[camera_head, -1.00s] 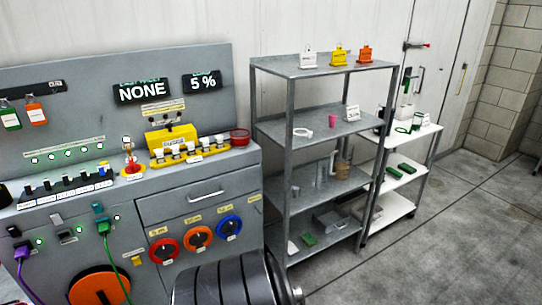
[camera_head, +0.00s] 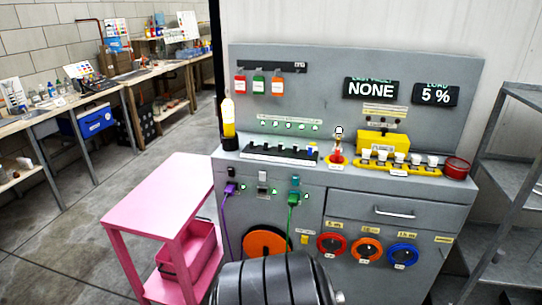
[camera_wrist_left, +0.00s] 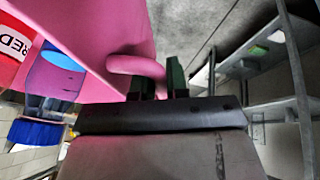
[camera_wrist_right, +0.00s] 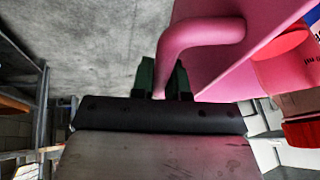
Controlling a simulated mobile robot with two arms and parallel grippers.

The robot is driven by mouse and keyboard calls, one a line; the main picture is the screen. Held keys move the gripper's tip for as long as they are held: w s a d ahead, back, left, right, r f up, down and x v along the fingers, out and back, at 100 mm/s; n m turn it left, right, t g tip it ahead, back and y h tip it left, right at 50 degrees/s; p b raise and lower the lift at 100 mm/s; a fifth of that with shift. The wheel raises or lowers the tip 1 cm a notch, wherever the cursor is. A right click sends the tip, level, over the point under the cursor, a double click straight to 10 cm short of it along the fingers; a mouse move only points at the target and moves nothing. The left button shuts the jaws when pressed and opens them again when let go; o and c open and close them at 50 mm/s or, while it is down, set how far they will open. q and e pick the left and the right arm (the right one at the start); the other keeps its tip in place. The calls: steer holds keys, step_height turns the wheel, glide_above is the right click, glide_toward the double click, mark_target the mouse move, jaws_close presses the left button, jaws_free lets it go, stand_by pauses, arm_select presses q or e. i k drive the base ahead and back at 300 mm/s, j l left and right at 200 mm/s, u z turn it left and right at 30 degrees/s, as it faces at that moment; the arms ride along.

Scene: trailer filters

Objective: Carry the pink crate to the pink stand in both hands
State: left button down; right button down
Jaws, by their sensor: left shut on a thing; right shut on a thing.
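A pink crate (camera_wrist_left: 118,30) shows close up in the left wrist view, and its other side shows in the right wrist view (camera_wrist_right: 265,40). My left gripper (camera_wrist_left: 158,80) is shut on its pink handle (camera_wrist_left: 138,66). My right gripper (camera_wrist_right: 166,80) is shut on the handle (camera_wrist_right: 200,36) at the other side. A blue-capped container (camera_wrist_left: 60,62) and a red-and-white one (camera_wrist_left: 12,45) show at the crate. The pink stand (camera_head: 165,190) is at the lower left of the head view, with a bare top. The held crate and both grippers are outside the head view.
A second pink bin (camera_head: 200,240) sits on the stand's lower shelf. A grey control bench (camera_head: 350,190) stands right of the stand, nearly against it. Grey shelving (camera_head: 515,180) is at the right edge. Workbenches (camera_head: 80,105) line the left wall. Open floor (camera_head: 60,230) lies left of the stand.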

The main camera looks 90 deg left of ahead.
mark_target(164, 198)
steer(key=u, duration=1.15)
steer(key=k+j+u, duration=0.1)
steer(key=u, duration=0.3)
steer(key=k+j+u, duration=0.1)
steer(key=j+u, duration=0.3)
steer(key=k+j, duration=0.1)
steer(key=j, duration=0.35)
steer(key=k+j, duration=0.15)
steer(key=j, duration=0.3)
steer(key=k+j, duration=0.1)
steer(key=j, duration=0.35)
steer(key=k+j, duration=0.1)
steer(key=j, duration=0.4)
steer(key=k+j, duration=0.1)
steer(key=j, duration=0.35)
steer(key=k+j, duration=0.15)
steer(key=j, duration=0.3)
